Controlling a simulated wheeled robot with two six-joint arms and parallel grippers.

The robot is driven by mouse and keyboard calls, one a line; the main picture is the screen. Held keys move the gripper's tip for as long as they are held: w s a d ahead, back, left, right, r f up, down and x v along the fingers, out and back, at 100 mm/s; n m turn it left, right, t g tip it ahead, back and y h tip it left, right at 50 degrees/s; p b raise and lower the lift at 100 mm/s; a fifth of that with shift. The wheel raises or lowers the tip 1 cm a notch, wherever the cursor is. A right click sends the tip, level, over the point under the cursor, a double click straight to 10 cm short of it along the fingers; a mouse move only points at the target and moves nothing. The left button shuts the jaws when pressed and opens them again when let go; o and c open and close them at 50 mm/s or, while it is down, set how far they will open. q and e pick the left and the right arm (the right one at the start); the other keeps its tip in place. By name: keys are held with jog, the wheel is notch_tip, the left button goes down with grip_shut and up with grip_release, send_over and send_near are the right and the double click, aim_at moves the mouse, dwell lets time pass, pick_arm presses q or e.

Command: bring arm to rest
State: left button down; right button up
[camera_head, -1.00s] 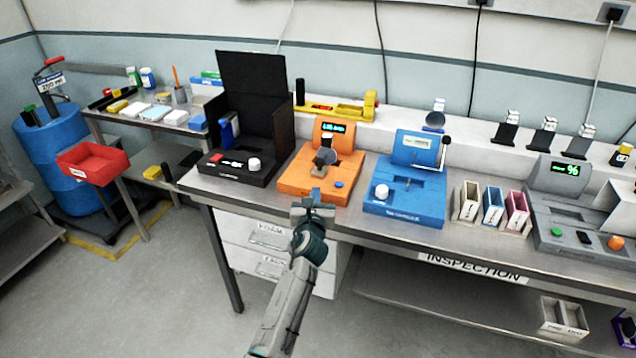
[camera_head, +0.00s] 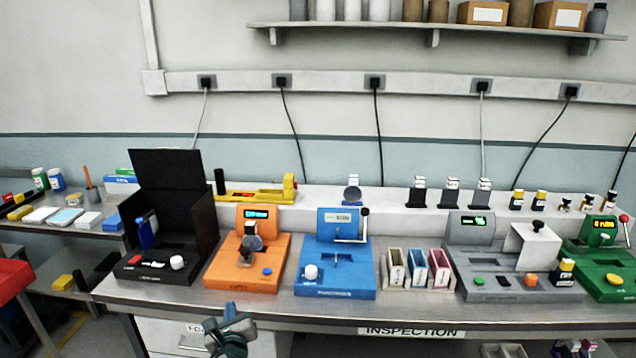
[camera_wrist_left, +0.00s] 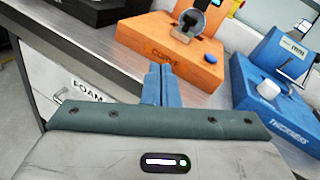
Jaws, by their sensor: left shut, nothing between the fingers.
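My left gripper (camera_head: 230,312) is low in the head view, in front of the workbench edge and below the orange device. In the left wrist view its two blue fingers (camera_wrist_left: 158,84) are together, shut with nothing between them. They point toward the orange device (camera_wrist_left: 165,45) but look apart from it.
On the workbench (camera_head: 330,308) stand a black open box device (camera_head: 155,268), the orange device (camera_head: 240,275), a blue device (camera_head: 337,278), small coloured bins (camera_head: 417,275), a grey device (camera_head: 510,285) and a green device (camera_head: 605,270). A drawer unit (camera_head: 180,335) is below. A red bin (camera_head: 12,280) stands left.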

pick_arm(q)
jog(key=s+a+f+n+g, duration=0.3)
jog(key=s+f+n, duration=0.1)
jog(key=s+n, duration=0.5)
jog(key=s+a+f+n+g, duration=0.35)
jog(key=s+n, duration=0.35)
jog(key=s, duration=0.4)
jog(key=s+d+f+n+g+h, duration=0.1)
jog(key=s+d+n+g+h, duration=0.15)
jog(key=s+n, duration=0.6)
jog(key=s+d+n+g+h, duration=0.2)
jog(key=s+n+g, duration=0.15)
jog(key=s, duration=1.05)
notch_tip(320, 180, down, 29)
jog(key=a+g, duration=0.1)
jog(key=a, duration=0.2)
jog(key=s+a+f+g, duration=0.1)
jog(key=s+f, duration=1.7)
jog(key=f, duration=0.2)
jog(key=shift+s+n, duration=0.3)
